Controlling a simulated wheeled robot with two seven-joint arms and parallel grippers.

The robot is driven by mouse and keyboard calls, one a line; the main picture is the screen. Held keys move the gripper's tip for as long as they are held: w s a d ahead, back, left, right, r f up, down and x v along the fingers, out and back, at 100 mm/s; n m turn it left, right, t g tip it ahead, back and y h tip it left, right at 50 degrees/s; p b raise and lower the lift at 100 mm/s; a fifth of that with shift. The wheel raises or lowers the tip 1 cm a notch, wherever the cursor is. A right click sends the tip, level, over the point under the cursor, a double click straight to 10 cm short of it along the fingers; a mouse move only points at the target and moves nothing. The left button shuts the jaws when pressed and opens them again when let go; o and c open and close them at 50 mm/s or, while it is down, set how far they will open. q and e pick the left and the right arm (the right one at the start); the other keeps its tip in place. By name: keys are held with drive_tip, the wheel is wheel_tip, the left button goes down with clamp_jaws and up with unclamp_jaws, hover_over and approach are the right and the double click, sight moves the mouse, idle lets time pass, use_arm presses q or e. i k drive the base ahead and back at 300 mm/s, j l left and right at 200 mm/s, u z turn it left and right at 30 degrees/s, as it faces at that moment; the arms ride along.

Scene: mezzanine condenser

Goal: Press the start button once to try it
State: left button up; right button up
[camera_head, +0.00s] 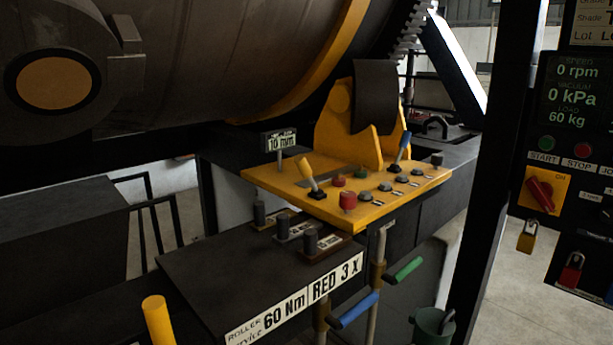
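The start button (546,143) is a round green button on the dark control panel (560,170) at the right. A START label sits just below it. The red stop button (583,150) is beside it on the right, with a STOP label under it. The panel display (573,95) above reads 0 rpm, 0 kPa and 60 kg. Neither of my grippers shows in this view. Nothing covers the start button.
A red rotary switch (541,195) on a yellow plate is below the start button, with a yellow padlock (527,236) and a red padlock (571,272) lower down. A black post (500,150) stands left of the panel. A yellow lever console (345,190) is in the middle.

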sight(546, 143)
drive_tip(key=z, duration=1.5)
